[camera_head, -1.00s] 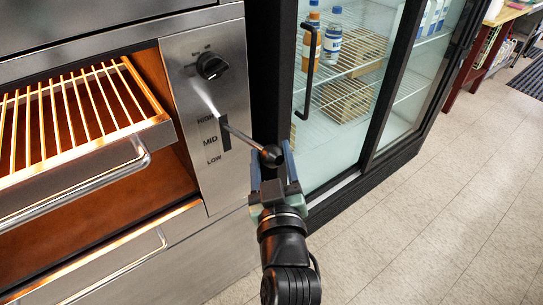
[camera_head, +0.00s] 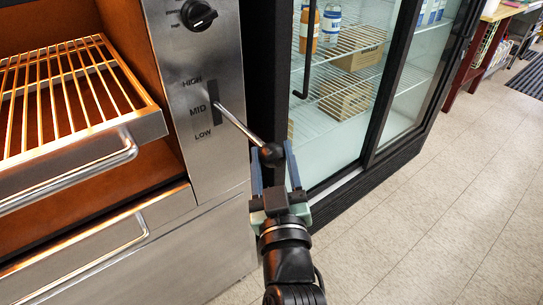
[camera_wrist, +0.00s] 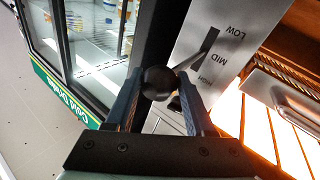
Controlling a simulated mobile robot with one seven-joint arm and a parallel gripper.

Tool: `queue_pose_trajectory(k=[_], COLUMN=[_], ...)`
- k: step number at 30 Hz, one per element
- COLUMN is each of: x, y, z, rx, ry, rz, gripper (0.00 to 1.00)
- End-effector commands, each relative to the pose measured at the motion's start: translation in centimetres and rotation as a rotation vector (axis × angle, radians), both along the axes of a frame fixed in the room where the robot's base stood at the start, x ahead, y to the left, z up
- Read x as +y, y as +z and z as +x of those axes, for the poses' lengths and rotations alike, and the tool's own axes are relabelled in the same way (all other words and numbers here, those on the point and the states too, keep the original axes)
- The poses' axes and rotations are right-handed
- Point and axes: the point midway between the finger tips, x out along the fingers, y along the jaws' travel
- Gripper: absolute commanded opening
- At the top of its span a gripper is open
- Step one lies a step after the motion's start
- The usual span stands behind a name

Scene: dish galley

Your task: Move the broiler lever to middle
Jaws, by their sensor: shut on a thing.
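The broiler lever is a thin metal rod (camera_head: 240,126) with a black ball knob (camera_head: 271,154), coming out of a dark upright slot (camera_head: 216,92) in the steel control panel. Beside the slot are the labels HIGH, MID (camera_head: 197,112) and LOW, from top to bottom. The rod leaves the slot about level with MID, perhaps slightly above it. My gripper (camera_head: 274,166) is shut on the ball knob, a blue-grey finger on each side. In the wrist view the knob (camera_wrist: 159,83) sits between the fingertips, and the rod runs to the slot.
A black rotary knob (camera_head: 198,15) is above the slot. A wire rack (camera_head: 75,85) and a drawer handle (camera_head: 70,175) stick out at left. A glass-door fridge (camera_head: 345,120) stands behind and right of the lever. Open tiled floor (camera_head: 430,230) lies at right.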

Motion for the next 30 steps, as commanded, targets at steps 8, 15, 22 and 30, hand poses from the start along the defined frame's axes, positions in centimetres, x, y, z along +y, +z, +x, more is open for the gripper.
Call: queue_pose_trajectory(k=[8,15,22,30], x=[-0.5,-0.2,-0.2,-0.6], y=[0.1,0.1,-0.1,-0.9], z=[0.1,0.1,-0.9,-5.6], rx=[0.001,-0.001,0.000,0.002], ry=[-0.012,-0.006,-0.004,-0.004], rz=[-0.009,-0.005,-0.004,-0.004], gripper=[0.68,0.81,0.81,0.81])
